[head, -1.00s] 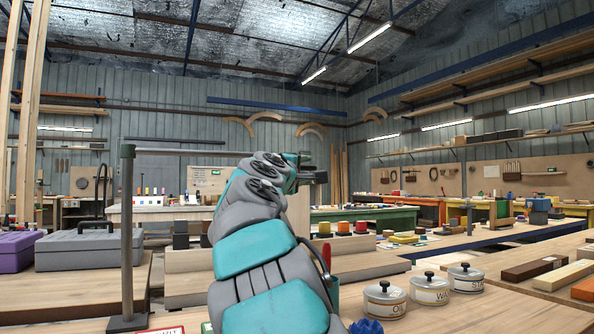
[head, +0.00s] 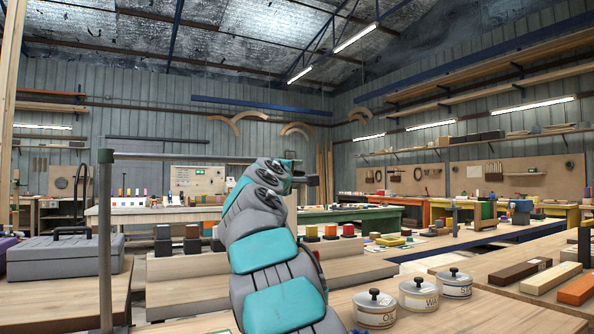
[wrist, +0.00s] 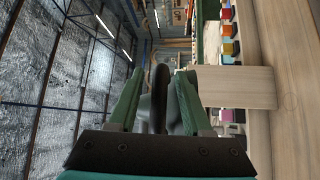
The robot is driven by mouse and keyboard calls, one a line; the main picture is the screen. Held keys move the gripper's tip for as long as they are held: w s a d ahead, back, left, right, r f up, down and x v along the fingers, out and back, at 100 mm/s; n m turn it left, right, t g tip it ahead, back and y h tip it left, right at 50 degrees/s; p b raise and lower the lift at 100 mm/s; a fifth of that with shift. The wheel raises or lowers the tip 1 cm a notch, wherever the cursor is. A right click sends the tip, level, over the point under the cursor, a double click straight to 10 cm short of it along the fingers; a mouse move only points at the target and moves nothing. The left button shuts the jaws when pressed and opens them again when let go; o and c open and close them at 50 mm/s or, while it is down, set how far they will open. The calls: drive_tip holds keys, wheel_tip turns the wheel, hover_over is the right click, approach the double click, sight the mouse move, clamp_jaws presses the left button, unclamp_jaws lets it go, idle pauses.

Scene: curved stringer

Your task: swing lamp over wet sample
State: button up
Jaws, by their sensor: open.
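The lamp stand has a grey upright post (head: 105,245) at the left of the head view. Its horizontal bar (head: 185,158) runs right from the post's top and passes behind my arm. My gripper (head: 303,172) is up by the far end of the bar, mostly hidden behind my wrist. In the wrist view my gripper (wrist: 157,95) is open, with its green fingers apart on either side of a dark upright piece (wrist: 160,90). I cannot tell if they touch it. Small blocks with coloured tops (head: 330,231) stand in rows on the bench; which sample is wet cannot be told.
Lidded tins (head: 418,293) labelled for finishes stand on the near bench, right of my arm. A grey toolbox (head: 65,258) sits at left. Wood bars (head: 550,277) lie on the right bench. A green bench (head: 365,215) stands farther back.

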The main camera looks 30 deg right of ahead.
drive_tip(key=shift+w+d+r, duration=0.15)
drive_tip(key=shift+w+d, duration=0.1)
drive_tip(key=shift+c, duration=0.4)
clamp_jaws()
drive_tip(key=shift+r, duration=0.1)
